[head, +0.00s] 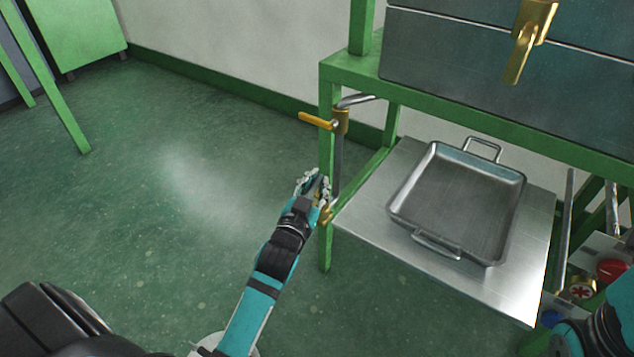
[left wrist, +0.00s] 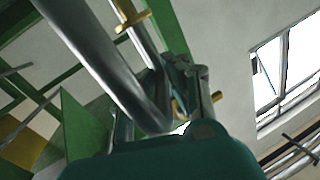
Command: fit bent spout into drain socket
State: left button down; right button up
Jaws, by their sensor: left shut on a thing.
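My left gripper (head: 317,186) is beside the green frame leg, shut on the grey steel bent spout (head: 337,165). In the left wrist view, the bent spout (left wrist: 100,62) runs large from the upper left down to a sharp bend by my fingers (left wrist: 180,100). In the head view, a brass valve (head: 341,121) with a yellow lever sits just above the spout's upright part. A small brass fitting (head: 325,214) shows just below my fingers; I cannot tell whether it is the drain socket. The fingers partly hide the spout's lower end. My right gripper is out of view.
A steel tray (head: 470,215) stands on a metal shelf (head: 375,215) right of my left gripper. The green frame (head: 326,250) stands close to the gripper. A large brass tap (head: 525,45) is at the upper right. A red button (head: 612,269) is at far right.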

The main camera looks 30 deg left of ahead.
pick_arm(q)
jog(key=shift+p, duration=0.45)
dwell(0.3)
jog(key=shift+f+b, duration=1.15)
jog(key=shift+f, duration=1.05)
jog(key=c, duration=1.3)
grip_release()
jog(key=shift+r, duration=0.1)
jog(key=shift+o, duration=0.2)
jog(key=shift+s, duration=0.1)
jog(key=s+d, duration=0.1)
jog(key=s, duration=1)
jog(key=shift+s+d, duration=0.3)
jog(key=shift+s, duration=0.1)
